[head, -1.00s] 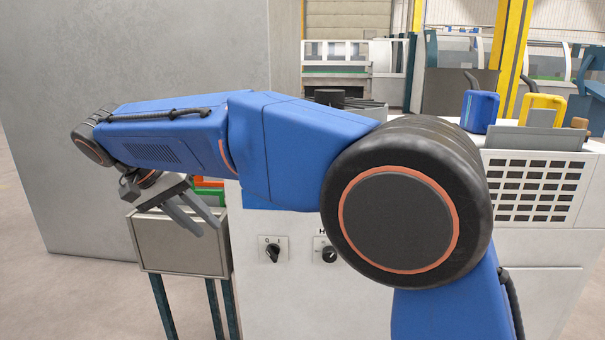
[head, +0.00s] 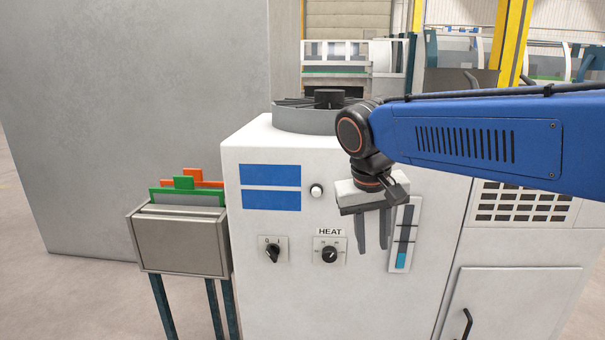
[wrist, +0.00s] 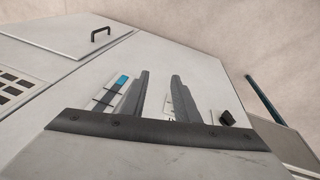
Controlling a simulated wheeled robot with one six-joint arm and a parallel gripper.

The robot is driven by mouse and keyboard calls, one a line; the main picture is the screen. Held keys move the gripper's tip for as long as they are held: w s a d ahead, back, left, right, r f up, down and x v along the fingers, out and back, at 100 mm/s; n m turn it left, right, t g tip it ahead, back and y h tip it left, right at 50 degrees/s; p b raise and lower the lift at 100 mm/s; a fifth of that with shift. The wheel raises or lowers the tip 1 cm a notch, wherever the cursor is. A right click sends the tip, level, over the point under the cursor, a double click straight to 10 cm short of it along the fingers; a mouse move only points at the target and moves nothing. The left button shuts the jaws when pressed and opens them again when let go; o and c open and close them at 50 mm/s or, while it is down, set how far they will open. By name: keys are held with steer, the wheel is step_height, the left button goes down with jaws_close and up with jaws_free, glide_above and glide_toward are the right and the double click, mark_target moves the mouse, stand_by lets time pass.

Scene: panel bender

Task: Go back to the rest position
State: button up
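My gripper (head: 374,248) hangs pointing down in front of the white machine cabinet (head: 270,300) in the head view, just left of the level gauge (head: 403,235). Its two grey fingers are apart with nothing between them. In the wrist view my gripper (wrist: 158,95) also shows its fingers spread and empty, with the cabinet front behind them. My blue arm reaches in from the right side of the head view.
The HEAT knob (head: 329,254) and another rotary switch (head: 272,253) are on the cabinet front. A metal bin (head: 182,257) with green and orange plates stands at left. A grey wall panel (head: 130,110) rises behind it. Floor at lower left is clear.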

steer(key=s+d+f+m+t+y, duration=0.1)
steer(key=s+d+f+t, duration=0.1)
steer(key=s+d+f, duration=1.1)
steer(key=shift+s+d+f+t+y, duration=0.15)
steer(key=shift+s+d+t+y, duration=0.4)
steer(key=shift+s, duration=1.35)
steer(key=shift+d+g, duration=0.2)
steer(key=shift+g, duration=0.05)
